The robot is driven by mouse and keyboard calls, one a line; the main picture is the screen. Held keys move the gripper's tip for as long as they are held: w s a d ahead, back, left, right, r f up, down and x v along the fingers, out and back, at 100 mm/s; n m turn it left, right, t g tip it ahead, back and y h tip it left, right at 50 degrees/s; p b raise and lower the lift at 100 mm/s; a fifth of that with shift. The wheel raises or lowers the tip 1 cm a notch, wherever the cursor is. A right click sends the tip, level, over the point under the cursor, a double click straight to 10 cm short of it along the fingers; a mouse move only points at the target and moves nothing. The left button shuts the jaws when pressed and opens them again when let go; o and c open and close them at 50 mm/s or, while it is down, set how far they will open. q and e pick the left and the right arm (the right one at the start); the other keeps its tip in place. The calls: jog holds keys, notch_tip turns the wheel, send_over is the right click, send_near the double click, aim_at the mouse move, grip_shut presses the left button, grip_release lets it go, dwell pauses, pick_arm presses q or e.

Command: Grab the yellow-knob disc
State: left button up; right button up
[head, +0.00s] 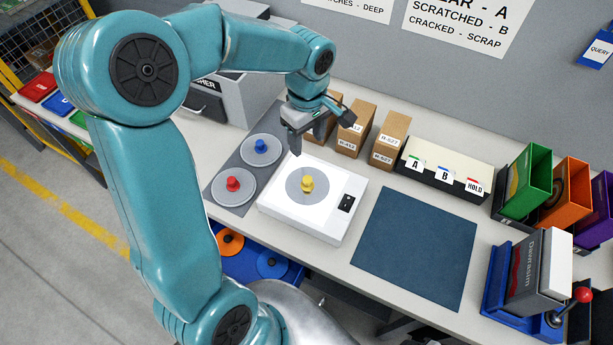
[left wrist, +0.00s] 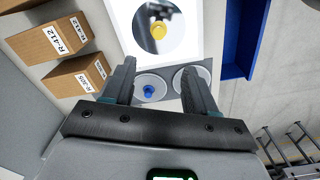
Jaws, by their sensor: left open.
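The yellow-knob disc (head: 307,184) is a grey disc with a yellow knob. It lies on the lit top of a white box (head: 333,226) on the bench. In the left wrist view the yellow knob (left wrist: 158,30) shows beyond the fingertips, towards the top. My left gripper (head: 305,142) is open and empty, above the bench and behind the disc in the head view, apart from it. Its two spread fingers also show in the left wrist view (left wrist: 159,70). My right gripper is in neither view.
A blue-knob disc (head: 261,147) and a red-knob disc (head: 233,184) lie on a dark mat left of the white box. Several cardboard boxes (head: 391,137) stand behind it. A bare blue mat (head: 415,247) lies to its right. A blue tray (head: 291,273) with orange and blue discs sits below the bench edge.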

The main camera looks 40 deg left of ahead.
pick_arm(q)
notch_tip(320, 180, down, 3)
jog(key=b, duration=0.6)
send_over(308, 179)
notch_tip(308, 179, down, 8)
jog(key=shift+a+f, duration=0.1)
jog(key=shift+w+f, duration=0.15)
jog(key=shift+f, duration=0.05)
jog(key=shift+w+f, duration=0.1)
jog(key=shift+f, duration=0.1)
jog(key=shift+f+b, duration=0.35)
jog(key=shift+b, duration=0.15)
jog(key=f, duration=0.1)
jog(key=f+b, duration=0.2)
jog(key=f, duration=0.1)
jog(key=shift+s, duration=0.3)
jog(key=shift+w+f, duration=0.15)
jog(key=shift+w, duration=0.05)
jog(key=shift+s+r, duration=0.2)
jog(key=shift+c, duration=0.3)
jog(key=c, duration=0.5)
grip_shut()
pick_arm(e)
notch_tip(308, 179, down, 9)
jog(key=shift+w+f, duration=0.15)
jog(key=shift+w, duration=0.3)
